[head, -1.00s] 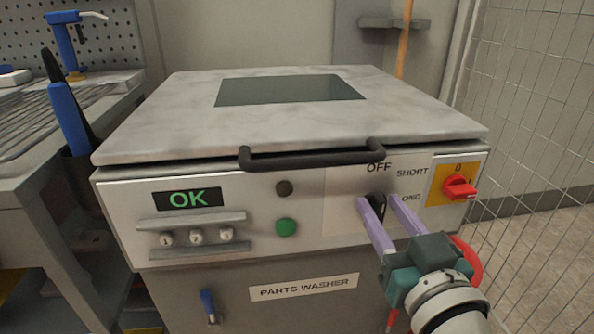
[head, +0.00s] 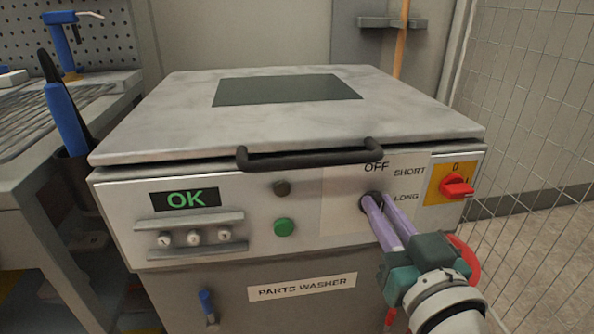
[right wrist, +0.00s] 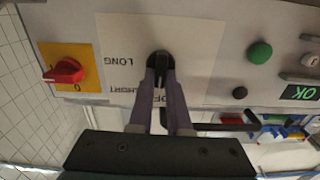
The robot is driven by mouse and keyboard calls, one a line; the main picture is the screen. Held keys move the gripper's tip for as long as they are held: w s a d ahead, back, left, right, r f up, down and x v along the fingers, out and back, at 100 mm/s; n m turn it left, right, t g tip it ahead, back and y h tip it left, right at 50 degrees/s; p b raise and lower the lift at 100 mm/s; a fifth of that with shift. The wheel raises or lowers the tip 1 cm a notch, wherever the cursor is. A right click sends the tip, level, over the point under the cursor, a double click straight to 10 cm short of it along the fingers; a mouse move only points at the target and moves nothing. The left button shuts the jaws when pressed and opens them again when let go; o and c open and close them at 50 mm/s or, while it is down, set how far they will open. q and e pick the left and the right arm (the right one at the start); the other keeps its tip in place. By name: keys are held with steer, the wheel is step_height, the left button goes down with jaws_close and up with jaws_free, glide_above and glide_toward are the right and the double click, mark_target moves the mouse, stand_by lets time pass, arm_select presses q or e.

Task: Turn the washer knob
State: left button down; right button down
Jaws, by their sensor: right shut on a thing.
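The parts washer's black knob (head: 372,199) sits on the white label plate (head: 340,215) marked OFF, SHORT and LONG, at the right of the front panel. My right gripper (head: 378,208) is shut on the knob, its two purple fingers close together. The fingers hide most of the knob in the head view. In the right wrist view the dark knob (right wrist: 160,62) shows between and just beyond the fingertips of my right gripper (right wrist: 161,72). Which mark the knob points to cannot be told. My left gripper is not in view.
A red switch on a yellow plate (head: 456,187) is close to the right of the knob. A black lid handle (head: 312,158) juts out above. A green button (head: 283,227) and a green OK display (head: 186,199) are to the left. A wire fence (head: 540,120) stands at right.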

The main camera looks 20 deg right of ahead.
steer(key=shift+m, duration=0.3)
steer(key=m, duration=0.3)
steer(key=shift+d+f+m, duration=0.1)
steer(key=shift+d+m, duration=0.1)
steer(key=shift+m, duration=0.1)
steer(key=shift+s+d+f+m, duration=0.1)
steer(key=shift+d+m, duration=0.05)
steer(key=shift+m, duration=1.95)
steer(key=c, duration=0.9)
jaws_free()
steer(key=shift+o, duration=0.2)
steer(key=v, duration=1)
steer(key=shift+p, duration=0.4)
